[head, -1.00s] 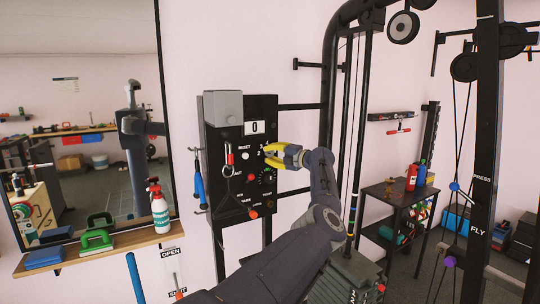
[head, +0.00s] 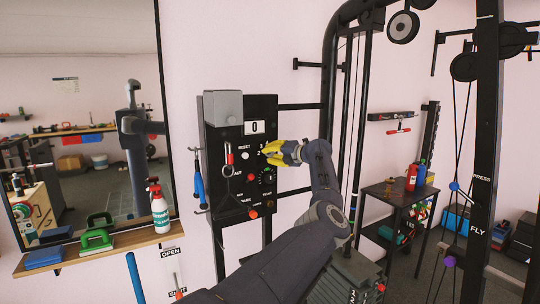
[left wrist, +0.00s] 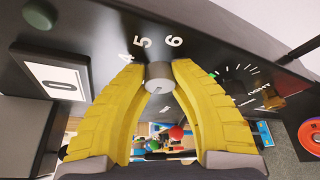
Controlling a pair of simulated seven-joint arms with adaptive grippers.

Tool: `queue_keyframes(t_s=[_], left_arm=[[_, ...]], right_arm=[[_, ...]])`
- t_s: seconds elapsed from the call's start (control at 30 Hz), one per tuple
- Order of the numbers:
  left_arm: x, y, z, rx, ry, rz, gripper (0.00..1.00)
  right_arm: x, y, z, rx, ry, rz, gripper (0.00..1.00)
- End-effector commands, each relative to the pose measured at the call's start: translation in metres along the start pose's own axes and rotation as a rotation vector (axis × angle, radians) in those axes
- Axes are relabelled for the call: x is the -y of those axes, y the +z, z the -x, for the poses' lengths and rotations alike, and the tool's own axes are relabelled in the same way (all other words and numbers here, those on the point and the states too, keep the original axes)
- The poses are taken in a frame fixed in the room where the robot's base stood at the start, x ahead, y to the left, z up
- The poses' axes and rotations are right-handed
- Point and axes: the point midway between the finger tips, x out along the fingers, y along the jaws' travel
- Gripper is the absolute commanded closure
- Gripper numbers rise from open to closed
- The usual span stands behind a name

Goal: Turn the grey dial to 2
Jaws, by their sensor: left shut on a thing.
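The grey dial (left wrist: 159,77) is a small round knob on the black control panel (head: 213,140). In the left wrist view it sits between my yellow fingertips, with the numbers 4, 5 and 6 printed around it. A small pale mark shows on the dial's near edge, but I cannot tell which number it points to. My left gripper (head: 269,154) is shut on the dial, reaching the panel from the right; it also fills the left wrist view (left wrist: 160,80). In the head view its fingers hide the dial, with 2 and 3 visible beside them. My right gripper is not in view.
A display (head: 257,128) above the dial reads 0. A black knob (head: 267,177) sits below, with a red knob (head: 253,214) lower left. A black gym frame (head: 329,110) stands to the right.

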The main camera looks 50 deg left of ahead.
Motion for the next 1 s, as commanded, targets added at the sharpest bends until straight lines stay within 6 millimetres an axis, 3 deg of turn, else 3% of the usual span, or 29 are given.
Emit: queue_keyframes(t_s=[0.2, 0.23, 0.43, 0.77, 1.0], left_arm=[[-0.001, -0.002, -0.002, -0.005, 0.001, 0.001, 1.00], [-0.001, -0.002, -0.002, -0.005, 0.001, 0.001, 0.72], [0.000, -0.001, -0.001, -0.003, 0.001, 0.000, 0.49], [0.000, 0.000, 0.003, -0.001, 0.000, -0.001, 0.48], [0.001, 0.000, 0.034, 0.000, -0.001, 0.001, 0.48]], right_arm=[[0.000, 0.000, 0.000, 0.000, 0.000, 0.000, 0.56], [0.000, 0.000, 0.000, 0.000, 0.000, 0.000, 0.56], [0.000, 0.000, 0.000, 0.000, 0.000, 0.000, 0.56], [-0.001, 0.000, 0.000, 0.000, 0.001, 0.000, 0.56], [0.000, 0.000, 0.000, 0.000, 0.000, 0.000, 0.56]])
